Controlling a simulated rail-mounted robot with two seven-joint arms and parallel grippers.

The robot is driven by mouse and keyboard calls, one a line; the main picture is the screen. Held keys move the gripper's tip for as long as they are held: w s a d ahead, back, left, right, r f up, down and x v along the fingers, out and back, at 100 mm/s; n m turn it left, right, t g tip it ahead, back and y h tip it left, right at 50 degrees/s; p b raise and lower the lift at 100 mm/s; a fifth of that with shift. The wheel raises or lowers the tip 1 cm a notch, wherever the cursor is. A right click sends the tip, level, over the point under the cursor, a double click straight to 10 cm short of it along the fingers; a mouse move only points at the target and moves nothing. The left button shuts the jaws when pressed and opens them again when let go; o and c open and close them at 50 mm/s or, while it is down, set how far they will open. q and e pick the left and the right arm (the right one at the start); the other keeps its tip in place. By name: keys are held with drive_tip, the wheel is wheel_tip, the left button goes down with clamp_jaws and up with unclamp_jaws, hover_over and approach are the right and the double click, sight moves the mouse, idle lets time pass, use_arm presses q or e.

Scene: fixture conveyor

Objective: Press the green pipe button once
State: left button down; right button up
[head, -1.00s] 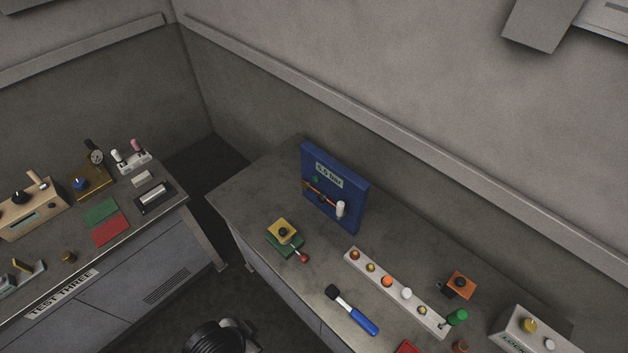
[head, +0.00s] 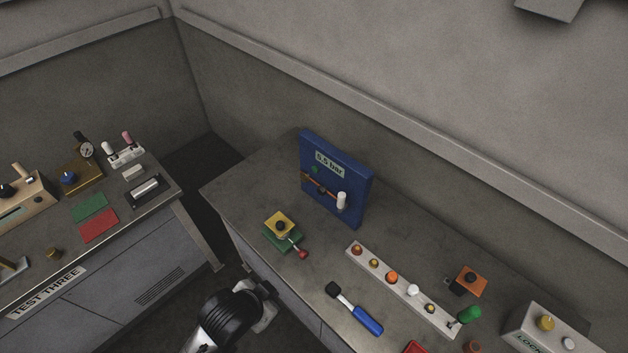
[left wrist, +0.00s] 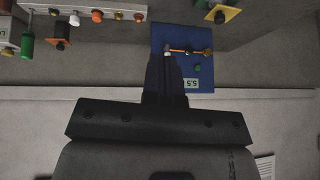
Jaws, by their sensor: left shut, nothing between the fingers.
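The blue panel (head: 345,212) stands upright on the bench, with a "5.5 bar" display, a thin orange pipe and a white knob. A small green button (head: 315,169) sits on its face below the display, near the pipe. In the left wrist view the panel (left wrist: 210,38) appears upside down, and the green button (left wrist: 197,68) shows just right of my fingers. My left gripper (left wrist: 168,60) is shut and empty, its tips overlapping the panel's left part in that view; contact cannot be judged. In the head view only part of my arm shows at the bottom. My right gripper is not in view.
A white button strip (head: 403,285), blue-handled tool (head: 368,320), green-handled item (head: 469,314) and orange box (head: 471,281) lie to the right. A second bench stands at left.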

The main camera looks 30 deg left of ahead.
use_arm(q)
drive_tip(key=w+a+f+m+t+y+b, duration=0.3)
drive_tip(key=w+a+m+b, duration=0.3)
drive_tip(key=w, duration=0.5)
drive_tip(key=w+a+f+m+t+y+b, duration=0.4)
drive_tip(key=w+m, duration=0.4)
drive_tip(key=w, duration=0.3)
drive_tip(key=w+a+f+m+t+y+b, duration=0.4)
drive_tip(key=w+a+m+b, duration=0.4)
drive_tip(key=w, duration=0.3)
drive_tip(key=shift+a+f+t, duration=0.2)
drive_tip(key=shift+a+t, duration=0.2)
drive_tip(key=shift+a, duration=0.2)
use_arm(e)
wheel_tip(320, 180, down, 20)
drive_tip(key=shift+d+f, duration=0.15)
